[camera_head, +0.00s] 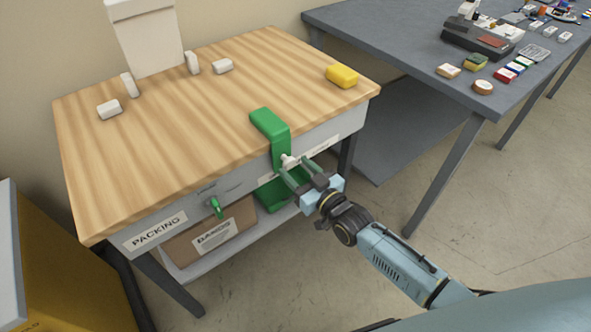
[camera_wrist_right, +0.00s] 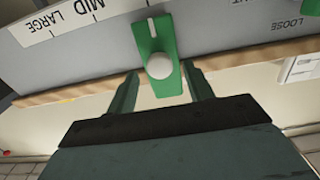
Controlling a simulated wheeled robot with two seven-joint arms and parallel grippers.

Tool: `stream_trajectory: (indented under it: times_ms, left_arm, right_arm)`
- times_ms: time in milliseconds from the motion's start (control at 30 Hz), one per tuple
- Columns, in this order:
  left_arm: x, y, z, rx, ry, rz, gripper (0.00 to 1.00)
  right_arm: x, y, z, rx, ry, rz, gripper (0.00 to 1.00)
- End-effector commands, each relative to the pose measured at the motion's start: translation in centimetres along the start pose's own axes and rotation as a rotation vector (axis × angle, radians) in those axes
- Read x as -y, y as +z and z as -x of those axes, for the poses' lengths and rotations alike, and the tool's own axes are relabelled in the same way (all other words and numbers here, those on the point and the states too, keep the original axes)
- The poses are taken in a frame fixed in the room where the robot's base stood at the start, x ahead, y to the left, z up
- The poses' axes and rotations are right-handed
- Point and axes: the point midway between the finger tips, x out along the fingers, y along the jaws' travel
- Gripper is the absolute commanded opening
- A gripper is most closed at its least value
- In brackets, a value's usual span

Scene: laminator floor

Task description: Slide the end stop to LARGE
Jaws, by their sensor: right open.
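The end stop is a green bracket (camera_head: 270,124) hooked over the front edge of the wooden packing table. A round white knob (camera_wrist_right: 159,66) sits on its front tab (camera_wrist_right: 156,40), which bears a short white line. The scale strip (camera_wrist_right: 75,17) reads MID and LARGE to the left of the tab in the wrist view; the tab is beside MID, away from LARGE. My right gripper (camera_wrist_right: 162,84) is open, its fingers on either side of the knob with gaps showing. It also shows at the table front in the head view (camera_head: 298,179). My left gripper is not in view.
A small green lever (camera_head: 215,207) is on the table front, left of the stop. A yellow block (camera_head: 342,76) and several white pieces lie on the tabletop (camera_head: 170,130). A cardboard box (camera_head: 211,234) is on the shelf below. A grey table (camera_head: 400,50) stands right.

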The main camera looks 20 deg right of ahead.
Motion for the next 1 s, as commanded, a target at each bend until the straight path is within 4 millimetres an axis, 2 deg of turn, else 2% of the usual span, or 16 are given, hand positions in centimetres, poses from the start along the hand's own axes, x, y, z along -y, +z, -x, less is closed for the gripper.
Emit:
stream_trajectory:
  times_ms: [133,433,833,1000]
  left_arm:
    - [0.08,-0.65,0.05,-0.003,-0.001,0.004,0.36]
    - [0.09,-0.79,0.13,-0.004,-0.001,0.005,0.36]
    - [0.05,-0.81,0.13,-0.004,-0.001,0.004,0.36]
    - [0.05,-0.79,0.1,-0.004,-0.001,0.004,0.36]
  right_arm:
    - [0.0,0.03,-1.01,0.0,0.0,0.0,0.52]
    - [0.02,-0.03,-1.2,0.0,0.0,0.0,0.52]
    - [0.01,-0.02,-1.16,0.0,0.0,0.0,0.01]
    - [-0.06,-0.01,-1.16,0.0,0.0,0.001,0.0]
